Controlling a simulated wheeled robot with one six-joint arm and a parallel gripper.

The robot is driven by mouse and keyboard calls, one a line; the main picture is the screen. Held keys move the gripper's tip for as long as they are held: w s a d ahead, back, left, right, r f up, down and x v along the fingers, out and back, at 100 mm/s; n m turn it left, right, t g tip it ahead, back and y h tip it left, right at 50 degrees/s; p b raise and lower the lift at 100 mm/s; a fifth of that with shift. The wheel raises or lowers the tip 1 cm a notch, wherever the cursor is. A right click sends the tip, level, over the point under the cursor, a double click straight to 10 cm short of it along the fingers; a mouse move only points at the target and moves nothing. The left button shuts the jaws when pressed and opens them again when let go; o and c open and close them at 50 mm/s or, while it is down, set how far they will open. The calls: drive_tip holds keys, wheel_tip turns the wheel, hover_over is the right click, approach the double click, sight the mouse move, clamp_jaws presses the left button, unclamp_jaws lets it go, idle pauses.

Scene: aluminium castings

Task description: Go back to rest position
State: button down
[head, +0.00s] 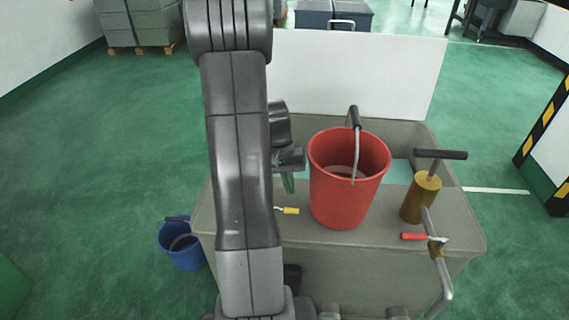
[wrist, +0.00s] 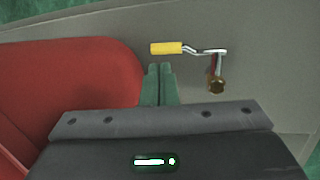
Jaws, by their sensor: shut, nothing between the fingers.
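My gripper (wrist: 160,85) is shut and empty in the wrist view, its green fingers together. In the head view my gripper (head: 288,183) hangs just left of the red bucket (head: 340,200), low over the grey workbench (head: 375,238). My arm fills the centre-left of the head view and hides part of the bench. In the wrist view the red bucket (wrist: 70,95) is at the left, close to my fingers. I cannot tell whether they touch.
A yellow-handled tool (head: 289,211) lies below my gripper; it also shows in the wrist view (wrist: 167,48). A brass pump (head: 422,197) and a red-handled tool (head: 414,236) are at the right. A white panel (head: 350,75) stands behind. A blue bucket (head: 184,253) is on the floor left.

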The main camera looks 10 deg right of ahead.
sight(293, 209)
drive_tip(key=v, duration=0.8)
drive_tip(key=shift+r+p, duration=0.15)
drive_tip(key=shift+p, duration=0.15)
drive_tip(key=b+x, duration=0.1)
drive_tip(key=x, duration=1.3)
drive_tip(key=shift+a+r+p, duration=0.2)
drive_tip(key=shift+r+p, duration=0.1)
drive_tip(key=shift+r, duration=0.15)
drive_tip(key=shift+w+a+r, duration=0.1)
drive_tip(key=shift+a, duration=0.05)
